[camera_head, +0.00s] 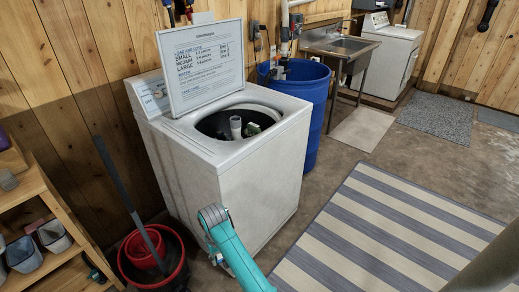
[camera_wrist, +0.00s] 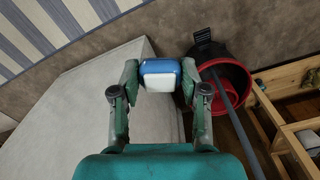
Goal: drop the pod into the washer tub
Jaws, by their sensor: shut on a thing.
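The pod (camera_wrist: 160,68) is a small block with a blue top and a white lower part. In the wrist view my gripper (camera_wrist: 160,80) is shut on it, one finger at each side. The white washer (camera_head: 262,185) stands against the plank wall with its lid (camera_head: 200,65) raised. Its dark round tub (camera_head: 212,127) is open at the top, with a pale central post and something dark green inside. In the head view my teal arm is in front of the washer; the gripper and pod do not show there. The washer's white side (camera_wrist: 90,95) is beside the pod in the wrist view.
A red-rimmed bucket (camera_head: 182,268) with a long handle stands left of the washer; it also shows in the wrist view (camera_wrist: 245,72). A wooden shelf (camera_head: 62,212) is at far left. A blue barrel (camera_head: 312,105) stands right of the washer. A striped rug (camera_head: 395,230) covers open floor.

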